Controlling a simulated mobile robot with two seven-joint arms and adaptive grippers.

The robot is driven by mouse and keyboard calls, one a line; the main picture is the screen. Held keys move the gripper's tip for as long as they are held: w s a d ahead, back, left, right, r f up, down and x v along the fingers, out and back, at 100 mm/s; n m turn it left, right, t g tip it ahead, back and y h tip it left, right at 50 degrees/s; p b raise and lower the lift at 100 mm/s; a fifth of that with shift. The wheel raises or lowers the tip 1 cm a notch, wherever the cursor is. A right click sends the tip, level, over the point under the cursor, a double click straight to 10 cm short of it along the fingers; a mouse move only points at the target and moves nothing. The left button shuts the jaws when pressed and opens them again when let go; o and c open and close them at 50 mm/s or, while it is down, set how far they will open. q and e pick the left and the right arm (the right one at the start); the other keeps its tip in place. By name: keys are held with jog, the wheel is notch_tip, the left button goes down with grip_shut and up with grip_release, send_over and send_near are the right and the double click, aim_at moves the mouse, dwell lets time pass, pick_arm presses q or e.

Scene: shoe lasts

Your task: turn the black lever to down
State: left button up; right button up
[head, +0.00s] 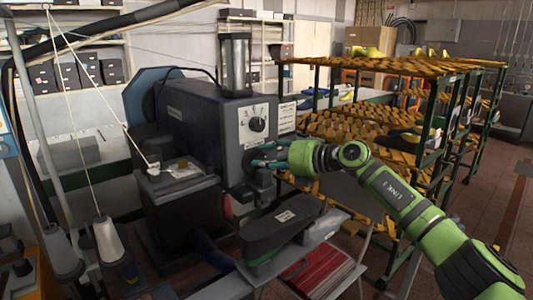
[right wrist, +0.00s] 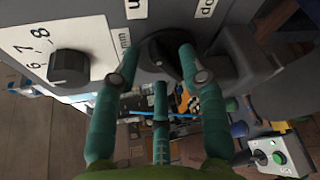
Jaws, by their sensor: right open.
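The black lever (right wrist: 160,48) shows at the top middle of the right wrist view, on the grey face of the machine. White labels stand above it, one starting with "u" and one with "do"; both are cut off. My right gripper (right wrist: 158,60) has its teal fingers apart, with the lever between and just beyond the tips; I cannot tell whether they touch it. In the head view my right gripper (head: 268,157) is at the front of the dark grey machine (head: 205,120), below its dial, and largely hides the lever. My left gripper is not in view.
A black numbered dial knob (right wrist: 69,66) is left of the fingers; it also shows in the head view (head: 257,124). A control box with a green button (right wrist: 279,158) is lower right. Orange-shelved racks (head: 375,125) stand behind my right arm. Thread cones (head: 107,238) are at front left.

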grip_shut()
jog(key=shift+f, duration=0.1)
